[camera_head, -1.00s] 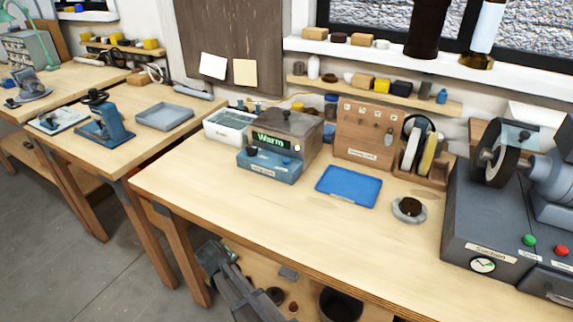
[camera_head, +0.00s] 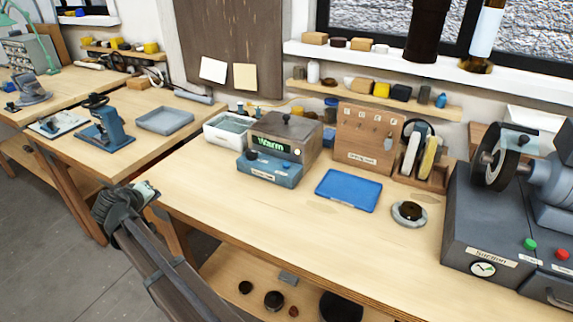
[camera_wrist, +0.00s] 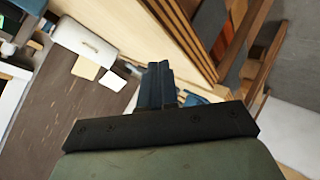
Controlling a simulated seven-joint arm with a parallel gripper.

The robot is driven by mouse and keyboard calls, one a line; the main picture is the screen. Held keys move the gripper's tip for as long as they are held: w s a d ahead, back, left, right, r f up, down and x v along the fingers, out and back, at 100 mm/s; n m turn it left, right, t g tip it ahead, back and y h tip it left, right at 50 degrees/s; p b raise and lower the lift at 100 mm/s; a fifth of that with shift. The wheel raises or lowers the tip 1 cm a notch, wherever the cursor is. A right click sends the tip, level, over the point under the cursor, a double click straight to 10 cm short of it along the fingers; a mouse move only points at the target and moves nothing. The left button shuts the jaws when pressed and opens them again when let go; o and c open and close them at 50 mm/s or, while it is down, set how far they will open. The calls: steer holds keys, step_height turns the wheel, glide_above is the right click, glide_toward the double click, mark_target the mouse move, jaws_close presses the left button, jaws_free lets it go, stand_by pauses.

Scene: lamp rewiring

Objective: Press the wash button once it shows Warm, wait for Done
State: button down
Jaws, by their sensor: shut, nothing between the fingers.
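The wash unit (camera_head: 275,170) stands at the back left of the near bench, a grey-brown box with a blue front base. Its display (camera_head: 271,143) reads "Warm" in green. The front of the base carries a small label and a dark knob; I cannot tell which part is the wash button. My gripper (camera_head: 148,190) is at the bench's front left corner, well short of the unit and to its lower left. In the wrist view its dark fingers (camera_wrist: 158,85) are together, with nothing between them.
The near bench (camera_head: 290,235) has a clear front half. A blue tray (camera_head: 348,190), a small round dish (camera_head: 409,213) and a tool board (camera_head: 364,142) stand right of the unit. A white basin (camera_head: 228,130) is left of it. A grinder-like machine (camera_head: 500,220) fills the right end.

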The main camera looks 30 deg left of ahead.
steer(key=w+d+r+m+h, duration=0.2)
steer(key=w+d+r+m, duration=0.15)
steer(key=w+d, duration=0.45)
steer(key=w+d+r+m+h, duration=0.25)
steer(key=w+d+r, duration=0.25)
steer(key=w, duration=0.6)
step_height(320, 180, up, 6)
steer(key=m+g+h, duration=0.1)
steer(key=m+h, duration=0.2)
glide_above(284, 165)
steer(key=shift+f, duration=4.4)
steer(key=shift+f, duration=0.35)
